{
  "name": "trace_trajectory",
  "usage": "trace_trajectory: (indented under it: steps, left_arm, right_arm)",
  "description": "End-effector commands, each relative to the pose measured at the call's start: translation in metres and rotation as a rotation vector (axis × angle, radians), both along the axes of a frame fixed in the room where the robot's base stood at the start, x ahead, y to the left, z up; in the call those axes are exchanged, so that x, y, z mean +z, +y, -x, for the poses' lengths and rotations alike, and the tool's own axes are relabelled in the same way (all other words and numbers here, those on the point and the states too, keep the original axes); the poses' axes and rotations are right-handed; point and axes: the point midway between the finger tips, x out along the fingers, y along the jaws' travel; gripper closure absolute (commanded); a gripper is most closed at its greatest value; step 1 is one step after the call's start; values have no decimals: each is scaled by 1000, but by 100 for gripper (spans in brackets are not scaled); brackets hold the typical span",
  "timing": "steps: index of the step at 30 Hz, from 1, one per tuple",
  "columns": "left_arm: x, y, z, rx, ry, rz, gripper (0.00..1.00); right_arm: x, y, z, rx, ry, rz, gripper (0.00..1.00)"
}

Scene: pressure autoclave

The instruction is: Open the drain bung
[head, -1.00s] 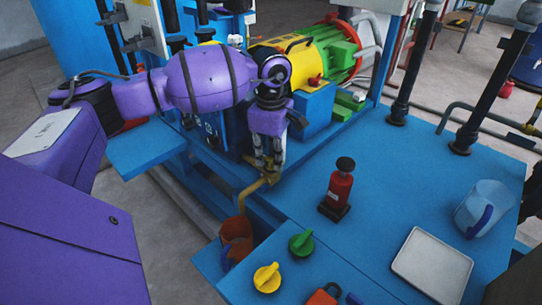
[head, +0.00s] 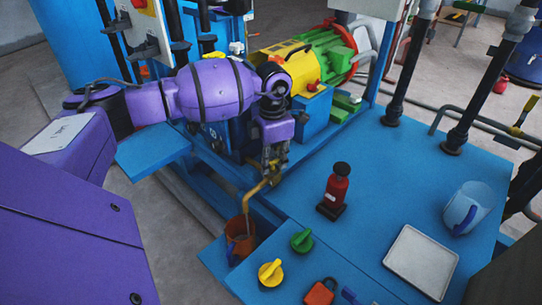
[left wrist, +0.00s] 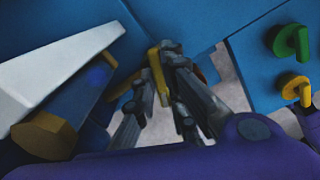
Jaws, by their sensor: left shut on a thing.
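A brass-yellow drain pipe (head: 253,191) slopes down from the blue machine base and bends toward an orange bucket (head: 238,236). My left gripper (head: 272,168) points down at the pipe's upper end. Its fingers are shut on a yellow drain bung piece (left wrist: 157,72), seen between the fingertips (left wrist: 163,75) in the left wrist view. The fingers hide most of the piece. A thin tan line shows below the pipe's mouth in the bucket; I cannot tell whether it is liquid. My right gripper is not in view.
On the blue deck are a red bottle (head: 337,190), a white tray (head: 420,262) and a pale blue jug (head: 467,207). Green (head: 302,240) and yellow (head: 270,272) knobs and a red padlock (head: 320,293) lie near its front edge. A green-yellow motor (head: 310,60) stands behind my gripper.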

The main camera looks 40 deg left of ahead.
Motion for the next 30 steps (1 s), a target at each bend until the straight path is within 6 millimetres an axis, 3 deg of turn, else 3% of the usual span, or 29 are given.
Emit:
trace_trajectory:
  steps: [8,21,30]
  left_arm:
    - [4,0,0,261,-2,2,100]
    - [4,-1,0,679,-2,3,100]
    - [5,0,-1,965,-4,3,100]
  right_arm:
    - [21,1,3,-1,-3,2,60]
    - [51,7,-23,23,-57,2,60]
    - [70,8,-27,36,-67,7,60]
